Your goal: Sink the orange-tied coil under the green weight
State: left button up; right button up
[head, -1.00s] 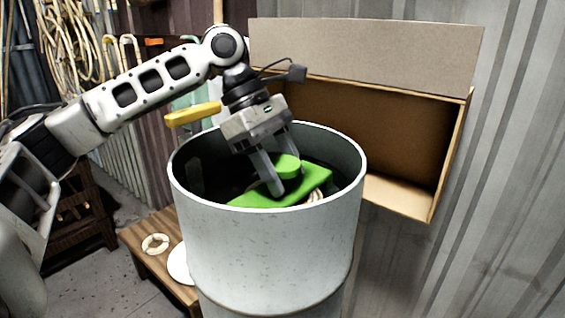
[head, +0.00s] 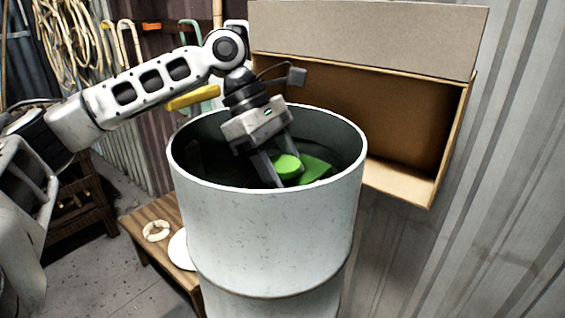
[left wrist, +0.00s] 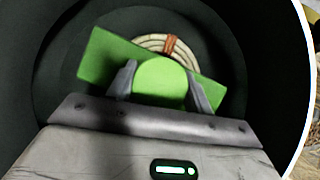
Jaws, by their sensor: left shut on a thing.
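The green weight is a flat plate with a round knob; in the head view the weight (head: 316,168) is inside the grey drum (head: 270,235), partly hidden by the near rim. My left gripper (head: 282,180) reaches down into the drum, shut on the knob. In the left wrist view the weight (left wrist: 110,60) lies tilted across the picture, with the gripper's fingers (left wrist: 160,85) on both sides of the knob. The pale coil with an orange tie (left wrist: 170,46) shows beyond the plate's upper edge, partly covered by it. Whether they touch is unclear. My right gripper is out of view.
An open cardboard box (head: 360,125) is mounted behind the drum to the right. A low wooden bench (head: 150,245) at left holds a small pale ring (head: 156,231) and a white disc (head: 180,250). Coils of rattan (head: 70,40) hang at the back left.

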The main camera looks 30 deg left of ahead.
pick_arm(q)
jog(key=shift+f, duration=0.35)
jog(key=o, duration=1.7)
jog(key=shift+f, duration=0.1)
jog(key=shift+a+r, duration=0.15)
jog(key=shift+r, duration=0.2)
jog(key=p+v, duration=0.1)
jog(key=v, duration=1.4)
jog(key=shift+s+a+r, duration=0.1)
jog(key=shift+r, duration=0.05)
